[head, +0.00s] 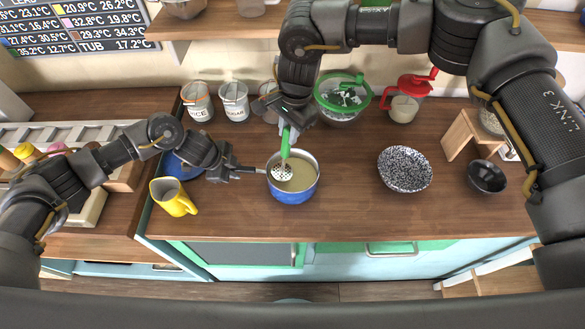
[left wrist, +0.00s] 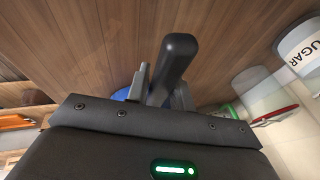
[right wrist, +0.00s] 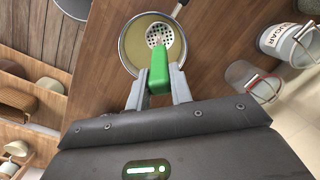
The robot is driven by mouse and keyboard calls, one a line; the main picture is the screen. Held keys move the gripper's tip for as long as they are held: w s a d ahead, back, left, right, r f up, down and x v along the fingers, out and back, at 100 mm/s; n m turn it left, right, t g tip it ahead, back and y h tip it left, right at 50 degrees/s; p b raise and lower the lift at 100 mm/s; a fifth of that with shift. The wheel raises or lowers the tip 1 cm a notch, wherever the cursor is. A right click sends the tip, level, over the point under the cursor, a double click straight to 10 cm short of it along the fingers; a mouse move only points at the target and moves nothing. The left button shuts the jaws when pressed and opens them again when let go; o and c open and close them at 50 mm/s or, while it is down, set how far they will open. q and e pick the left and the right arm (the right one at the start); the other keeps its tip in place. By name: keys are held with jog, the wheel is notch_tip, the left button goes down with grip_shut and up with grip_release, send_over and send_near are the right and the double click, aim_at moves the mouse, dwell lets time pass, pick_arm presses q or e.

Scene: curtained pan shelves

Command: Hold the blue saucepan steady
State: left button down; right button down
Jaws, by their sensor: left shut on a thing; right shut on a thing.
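The blue saucepan (head: 291,192) stands on the wooden counter in the middle of the head view, with pale yellowish contents inside. Its dark handle (left wrist: 176,62) points left toward my left gripper (head: 228,172). My left gripper is shut on that handle; the left wrist view shows the handle between the fingers. My right gripper (right wrist: 157,98) is shut on the green handle of a slotted spoon (right wrist: 160,78). The spoon's white perforated head (head: 282,172) is inside the pan, at its left side. The right wrist view shows the pan's rim and contents (right wrist: 138,58) from above.
A speckled bowl (head: 404,169) and a small dark bowl (head: 487,177) sit to the right. Canisters (head: 234,102), a green-rimmed bowl (head: 341,97) and a red-lidded jar (head: 405,104) line the back.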

dwell(0.3)
jog(key=shift+f, duration=2.3)
jog(key=shift+r, duration=0.1)
jog(key=shift+r, duration=0.55)
jog(key=shift+d, duration=0.15)
